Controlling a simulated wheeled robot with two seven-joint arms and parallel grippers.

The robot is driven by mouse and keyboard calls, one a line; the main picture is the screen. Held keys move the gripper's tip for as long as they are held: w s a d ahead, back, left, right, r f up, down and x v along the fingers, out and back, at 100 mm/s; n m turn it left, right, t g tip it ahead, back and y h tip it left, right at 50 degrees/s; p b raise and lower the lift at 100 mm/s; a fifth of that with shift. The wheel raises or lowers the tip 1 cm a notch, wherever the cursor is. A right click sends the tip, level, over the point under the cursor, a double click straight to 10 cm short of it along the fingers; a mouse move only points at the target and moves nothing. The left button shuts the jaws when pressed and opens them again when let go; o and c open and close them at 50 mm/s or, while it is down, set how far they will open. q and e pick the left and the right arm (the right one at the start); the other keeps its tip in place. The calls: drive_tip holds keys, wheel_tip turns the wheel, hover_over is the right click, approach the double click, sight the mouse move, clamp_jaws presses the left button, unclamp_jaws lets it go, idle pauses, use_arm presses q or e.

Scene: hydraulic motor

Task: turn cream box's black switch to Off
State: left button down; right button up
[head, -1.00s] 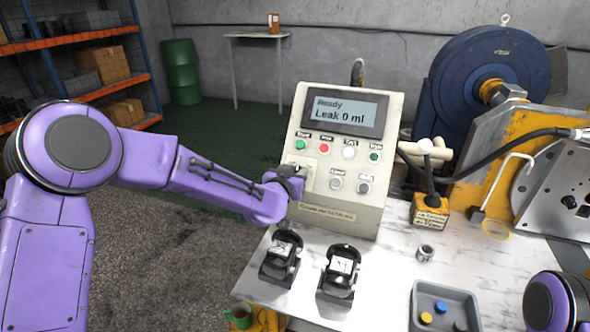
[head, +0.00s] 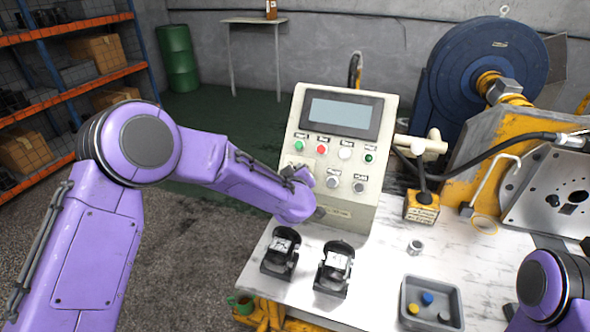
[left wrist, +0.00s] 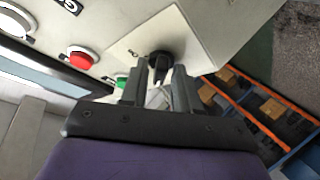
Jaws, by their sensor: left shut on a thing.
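The cream box (head: 309,121) stands on the bench, and its display (head: 341,112) is blank. In the left wrist view its black switch (left wrist: 160,60) sits on a pale plate, with the fingers of my left gripper (left wrist: 159,78) shut on the knob. In the head view my left arm reaches the lower left of the box's front and hides the switch and the fingertips. The switch's markings are too unclear to read. My right gripper is out of view; only part of my right arm shows at the lower right.
Green (head: 299,146), red (head: 323,150) and white buttons sit close above the switch area. Two black fixtures (head: 334,270) stand on the bench before the box. A grey tray (head: 405,308) and a yellow block (head: 421,208) are to the right.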

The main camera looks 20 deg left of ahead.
use_arm(q)
drive_tip(key=shift+n, duration=0.4)
drive_tip(key=c, duration=1.1)
unclamp_jaws()
drive_tip(key=shift+c, duration=0.2)
drive_tip(key=v, duration=1)
drive_tip(key=shift+s+r+b, duration=0.2)
drive_tip(key=shift+b, duration=0.1)
